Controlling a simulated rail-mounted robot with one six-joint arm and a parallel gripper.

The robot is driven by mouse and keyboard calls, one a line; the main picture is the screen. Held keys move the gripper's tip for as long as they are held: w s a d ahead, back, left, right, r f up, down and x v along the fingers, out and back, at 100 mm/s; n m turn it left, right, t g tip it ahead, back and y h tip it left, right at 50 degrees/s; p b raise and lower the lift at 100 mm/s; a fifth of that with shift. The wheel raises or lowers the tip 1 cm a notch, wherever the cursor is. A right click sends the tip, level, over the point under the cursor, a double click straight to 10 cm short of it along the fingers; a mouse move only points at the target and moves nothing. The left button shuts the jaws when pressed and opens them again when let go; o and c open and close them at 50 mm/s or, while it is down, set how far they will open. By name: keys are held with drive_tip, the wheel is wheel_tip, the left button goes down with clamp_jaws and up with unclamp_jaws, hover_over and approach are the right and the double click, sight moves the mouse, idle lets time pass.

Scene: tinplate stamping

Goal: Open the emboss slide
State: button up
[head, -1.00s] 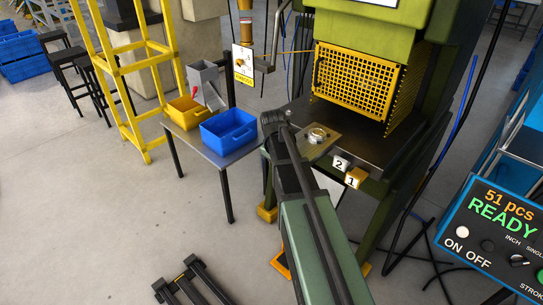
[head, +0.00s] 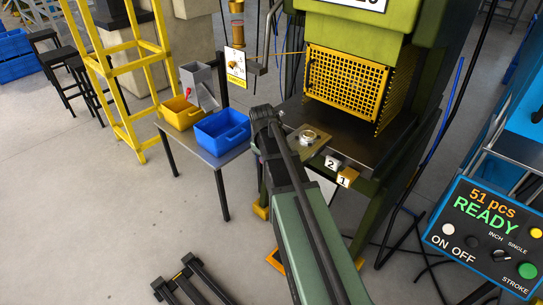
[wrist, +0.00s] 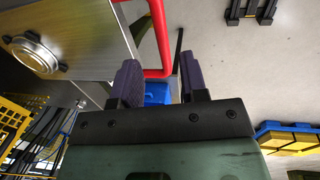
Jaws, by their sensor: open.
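A flat metal plate with a round metal die (head: 308,137) sticks out at the front left of the green press; it looks like the slide, but I see no label naming it. The plate (wrist: 85,28) fills the upper left of the wrist view, with its round die at the left. A red bar handle (wrist: 159,35) runs beside the plate's edge and bends back towards it. My gripper (wrist: 160,65) is open; the red bar shows between and beyond its two dark fingers. I cannot tell how far the bar is from them. In the head view my arm hides the fingers.
A yellow mesh guard (head: 346,80) covers the press opening. A side table (head: 215,156) at left holds a blue bin (head: 222,133) and yellow bin (head: 181,113). A control panel (head: 485,235) reads READY.

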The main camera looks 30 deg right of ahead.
wheel_tip(320, 180, up, 7)
drive_tip(key=a+p, duration=0.1)
drive_tip(key=p, duration=0.3)
drive_tip(key=shift+s+f+p, duration=0.15)
drive_tip(key=shift+s+p, duration=0.05)
drive_tip(key=shift+p, duration=0.2)
drive_tip(key=shift+a, duration=0.1)
drive_tip(key=s+a+m+y, duration=0.1)
drive_tip(key=s+a, duration=0.5)
drive_tip(key=a, duration=0.3)
drive_tip(key=s+a+m+y, duration=0.1)
drive_tip(key=s+a+m, duration=0.1)
drive_tip(key=s+a, duration=0.5)
drive_tip(key=a, duration=0.3)
drive_tip(key=shift+s+f+m+g, duration=0.15)
drive_tip(key=shift+s+m+g, duration=0.05)
drive_tip(key=shift+m+g, duration=0.1)
